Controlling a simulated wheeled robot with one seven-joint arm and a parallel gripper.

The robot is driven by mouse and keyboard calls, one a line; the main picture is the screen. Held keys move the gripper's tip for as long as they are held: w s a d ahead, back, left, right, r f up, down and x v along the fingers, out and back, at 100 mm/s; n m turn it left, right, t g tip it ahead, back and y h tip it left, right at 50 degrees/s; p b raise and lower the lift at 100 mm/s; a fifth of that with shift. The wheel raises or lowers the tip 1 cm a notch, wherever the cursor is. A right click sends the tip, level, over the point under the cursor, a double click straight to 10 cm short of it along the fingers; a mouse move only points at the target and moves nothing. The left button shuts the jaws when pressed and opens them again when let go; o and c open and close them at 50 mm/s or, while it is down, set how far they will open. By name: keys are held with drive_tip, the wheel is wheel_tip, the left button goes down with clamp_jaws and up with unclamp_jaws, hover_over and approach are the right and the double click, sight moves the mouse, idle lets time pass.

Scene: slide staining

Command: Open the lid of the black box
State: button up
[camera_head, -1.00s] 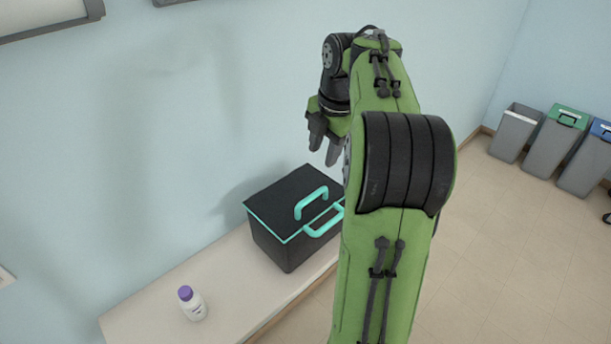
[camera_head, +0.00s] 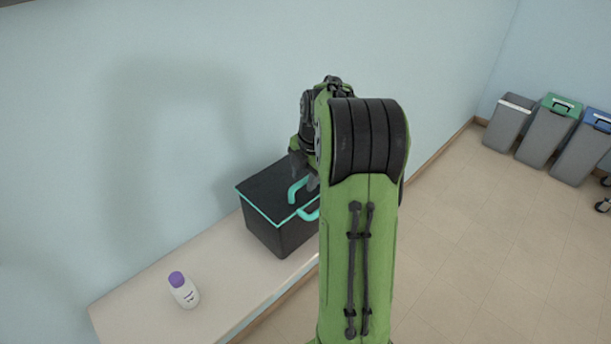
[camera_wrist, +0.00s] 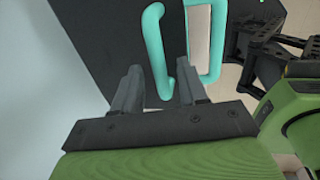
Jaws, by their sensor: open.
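The black box (camera_head: 272,233) stands on the bench with its lid (camera_head: 268,190) shut. The lid has a turquoise edge line and a turquoise handle (camera_head: 297,190) on top; a second turquoise handle (camera_head: 308,214) is on the front side. My gripper (camera_head: 305,180) is open, pointing down over the lid by the top handle. In the wrist view, the top handle (camera_wrist: 155,50) runs between the two fingers of my gripper (camera_wrist: 160,85), and the front handle (camera_wrist: 213,45) lies to the right. I cannot tell whether the fingers touch the handle. My arm hides the box's right end.
A white bottle with a purple cap (camera_head: 184,291) stands on the pale bench (camera_head: 140,305), left of the box. The wall (camera_head: 180,130) is close behind the box. Grey bins (camera_head: 545,135) stand on the floor at the far right.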

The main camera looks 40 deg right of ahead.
clamp_jaws()
drive_tip(key=shift+r, duration=0.2)
idle(0.3)
